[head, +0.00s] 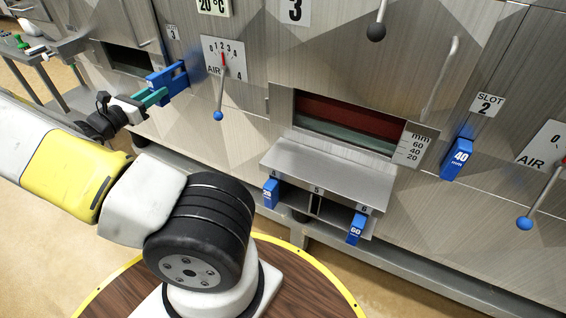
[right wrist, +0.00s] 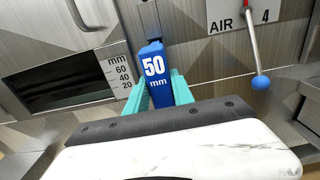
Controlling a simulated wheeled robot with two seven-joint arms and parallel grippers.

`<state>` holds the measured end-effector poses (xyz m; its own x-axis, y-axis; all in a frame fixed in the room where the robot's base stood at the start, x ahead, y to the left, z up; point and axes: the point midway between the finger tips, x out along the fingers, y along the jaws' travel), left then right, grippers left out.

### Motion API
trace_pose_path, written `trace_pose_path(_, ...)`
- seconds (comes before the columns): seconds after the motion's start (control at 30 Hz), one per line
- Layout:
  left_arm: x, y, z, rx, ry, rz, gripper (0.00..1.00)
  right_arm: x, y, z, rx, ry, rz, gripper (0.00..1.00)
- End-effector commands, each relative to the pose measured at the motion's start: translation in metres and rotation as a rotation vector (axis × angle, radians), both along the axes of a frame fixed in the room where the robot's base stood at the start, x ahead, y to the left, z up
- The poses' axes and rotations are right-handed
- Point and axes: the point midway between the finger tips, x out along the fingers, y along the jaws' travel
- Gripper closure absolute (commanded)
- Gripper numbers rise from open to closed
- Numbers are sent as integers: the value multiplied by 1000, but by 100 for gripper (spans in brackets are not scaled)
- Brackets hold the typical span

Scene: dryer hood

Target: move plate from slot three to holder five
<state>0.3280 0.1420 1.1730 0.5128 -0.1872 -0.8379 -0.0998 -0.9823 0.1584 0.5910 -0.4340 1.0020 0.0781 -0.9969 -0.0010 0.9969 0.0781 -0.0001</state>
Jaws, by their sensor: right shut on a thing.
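The blue plate marked 50 mm (right wrist: 153,68) stands upright in front of the metal wall in the right wrist view. It also shows in the head view (head: 171,78), below the slot three sign (head: 173,32). My right gripper (head: 155,96) has its teal fingers shut on this plate, one on each side in the right wrist view (right wrist: 159,94). I cannot tell whether the plate is still seated in the slot. Holder five (head: 315,204) is the middle bay under the metal shelf and looks empty. My left gripper is not in view.
Blue plates hang in holder four (head: 270,193) and holder six (head: 356,229). A 40 mm plate (head: 457,159) is at slot two. An air lever (head: 219,98) with a blue knob hangs right of the held plate. A metal shelf (head: 322,172) juts out above the holders.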

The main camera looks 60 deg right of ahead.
Motion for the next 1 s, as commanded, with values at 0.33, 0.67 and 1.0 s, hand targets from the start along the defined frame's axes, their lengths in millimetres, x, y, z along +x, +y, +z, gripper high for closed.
trace_pose_path(0.33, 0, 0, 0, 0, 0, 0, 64, -1, 11, 1, -2, 0, 1, 100)
trace_pose_path(0.67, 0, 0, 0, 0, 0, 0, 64, -1, 21, 1, -2, -1, 1, 100)
trace_pose_path(1.0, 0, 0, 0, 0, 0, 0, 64, -2, 31, 1, -2, 0, 1, 100)
